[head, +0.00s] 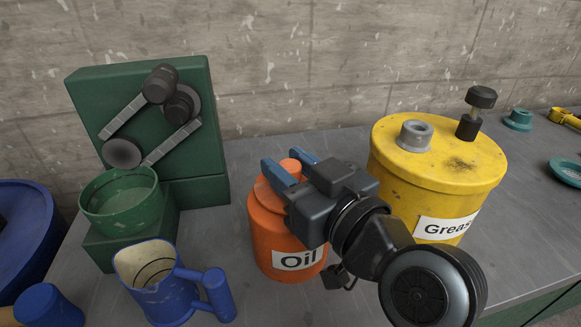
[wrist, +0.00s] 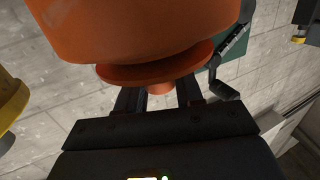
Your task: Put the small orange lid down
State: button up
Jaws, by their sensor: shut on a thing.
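The small orange lid (wrist: 165,74) is a flat disc with a knob, seen at the top of the orange can marked "Oil" (head: 282,235). My gripper (head: 285,160) is shut on the lid's knob, with one blue finger on each side of it. In the wrist view my gripper's dark fingers (wrist: 160,88) flank the knob, and the can's body (wrist: 130,28) fills the upper part. The lid is at the can's mouth; I cannot tell whether it rests on the rim or hangs just above it. My gripper hides part of the can's top.
A yellow "Grease" can (head: 440,190) stands close on the right of my gripper. A blue jug (head: 165,285) and a green bowl (head: 120,205) on a green stand (head: 215,150) are on the left. Teal dishes (head: 518,119) lie far right. Bare grey bench (head: 245,160) shows behind the orange can.

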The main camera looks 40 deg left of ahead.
jog(key=shift+f, duration=0.25)
jog(key=o, duration=1)
jog(key=shift+f, duration=0.1)
jog(key=shift+o, duration=0.2)
jog(key=shift+r, duration=0.25)
jog(key=b+v, duration=0.1)
jog(key=v, duration=1.1)
jog(key=shift+f, duration=0.1)
